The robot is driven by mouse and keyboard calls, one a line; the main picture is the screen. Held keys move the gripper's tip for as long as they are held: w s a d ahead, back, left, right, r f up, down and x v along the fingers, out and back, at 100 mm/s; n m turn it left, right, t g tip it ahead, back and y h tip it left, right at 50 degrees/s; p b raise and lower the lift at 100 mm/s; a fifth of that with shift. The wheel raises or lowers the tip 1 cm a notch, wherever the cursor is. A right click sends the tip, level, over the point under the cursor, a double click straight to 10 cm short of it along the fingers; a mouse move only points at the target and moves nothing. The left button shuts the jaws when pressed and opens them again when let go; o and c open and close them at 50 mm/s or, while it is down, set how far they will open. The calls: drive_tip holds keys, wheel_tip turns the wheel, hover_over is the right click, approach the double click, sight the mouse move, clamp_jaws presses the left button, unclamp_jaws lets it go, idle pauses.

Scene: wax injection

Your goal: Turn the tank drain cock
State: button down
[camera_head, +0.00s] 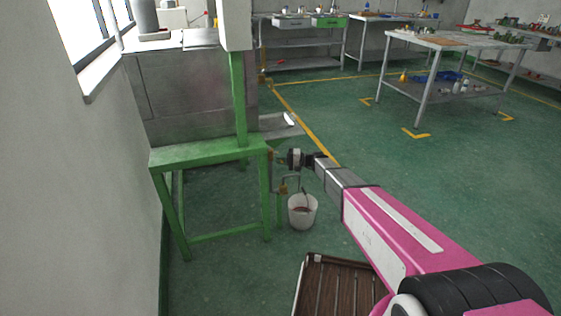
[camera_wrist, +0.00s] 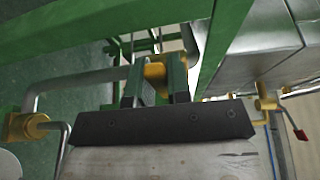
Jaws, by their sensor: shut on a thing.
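My gripper (camera_head: 279,157) is at the right end of the green stand that carries the grey metal tank (camera_head: 185,95). In the wrist view, my gripper's two fingers (camera_wrist: 155,85) are shut on a yellow brass part (camera_wrist: 154,70), which I take to be the tank drain cock. Its far side is hidden behind the fingers and palm. In the head view the cock is too small and too close to the fingers to make out its handle's angle.
A white bucket (camera_head: 302,211) stands below my gripper. The green stand (camera_head: 205,153) is close beside my arm. The wrist view shows a brass fitting (camera_wrist: 27,126) on a pipe at left and a red-tipped lever (camera_wrist: 299,133) at right. A slatted brown platform (camera_head: 335,290) lies in front.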

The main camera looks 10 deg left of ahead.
drive_tip(key=c, duration=1.1)
unclamp_jaws()
drive_tip(key=shift+d, duration=0.15)
drive_tip(key=d, duration=0.3)
drive_tip(key=w+d, duration=0.1)
drive_tip(key=d, duration=0.6)
drive_tip(key=shift+w+d+r, duration=0.1)
drive_tip(key=shift+w+d, duration=0.15)
drive_tip(key=shift+w, duration=0.1)
drive_tip(key=shift+s, duration=0.1)
